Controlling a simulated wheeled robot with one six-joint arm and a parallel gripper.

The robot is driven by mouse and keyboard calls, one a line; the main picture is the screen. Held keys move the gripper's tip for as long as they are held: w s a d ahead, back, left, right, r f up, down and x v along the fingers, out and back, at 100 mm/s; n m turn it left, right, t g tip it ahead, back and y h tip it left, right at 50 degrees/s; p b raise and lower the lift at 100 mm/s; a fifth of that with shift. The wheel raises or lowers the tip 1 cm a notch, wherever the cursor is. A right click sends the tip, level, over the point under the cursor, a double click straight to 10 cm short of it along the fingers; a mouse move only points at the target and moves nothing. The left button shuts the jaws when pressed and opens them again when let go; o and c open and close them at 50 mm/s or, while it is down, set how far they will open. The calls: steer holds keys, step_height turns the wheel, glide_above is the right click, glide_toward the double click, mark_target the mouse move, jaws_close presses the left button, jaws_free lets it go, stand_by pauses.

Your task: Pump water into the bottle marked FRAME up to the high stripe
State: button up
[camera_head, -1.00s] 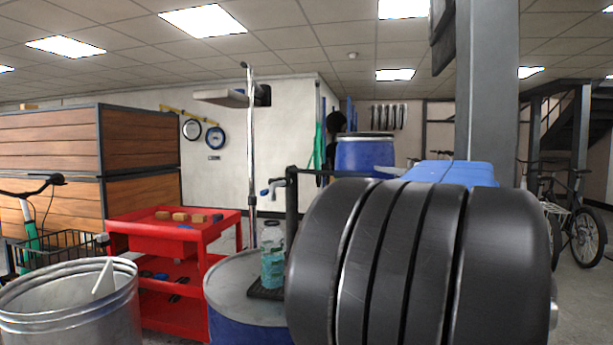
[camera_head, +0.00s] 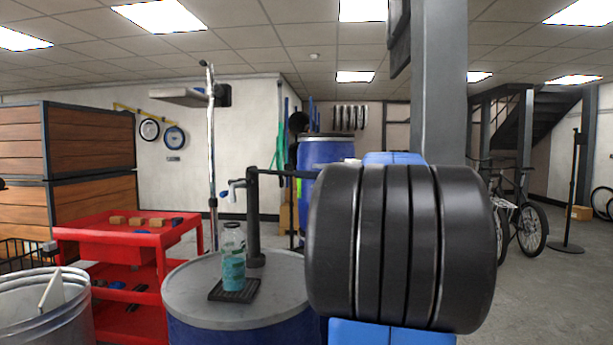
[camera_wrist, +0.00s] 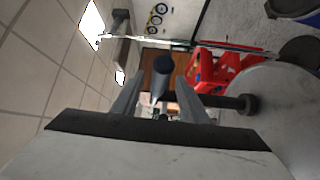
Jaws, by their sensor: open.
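A clear bottle (camera_head: 233,262) with teal in its lower part stands upright on a small black mat (camera_head: 222,295) on a drum (camera_head: 190,308). Its marking and stripes are too small to read. A dark pump post (camera_head: 253,220) with a pale spout (camera_head: 235,184) rises behind it, the spout above the bottle's neck. The pump's dark lever (camera_head: 285,173) reaches right until my arm hides it. In the wrist view my gripper (camera_wrist: 160,97) is open. A dark rounded bar end (camera_wrist: 165,68), seemingly the lever, shows between the fingers; I cannot tell if it touches them.
A red cart (camera_head: 110,240) with small blocks stands left of the drum. A metal bin (camera_head: 75,310) is at the front left. A blue barrel (camera_head: 318,165) stands behind the pump. A grey column (camera_head: 440,110) and bicycles (camera_head: 520,220) are at the right, with open floor there.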

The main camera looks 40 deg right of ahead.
mark_target(306, 174)
steer(key=w, duration=0.7)
steer(key=shift+d+r, duration=0.15)
steer(key=shift+d, duration=0.1)
jaws_close()
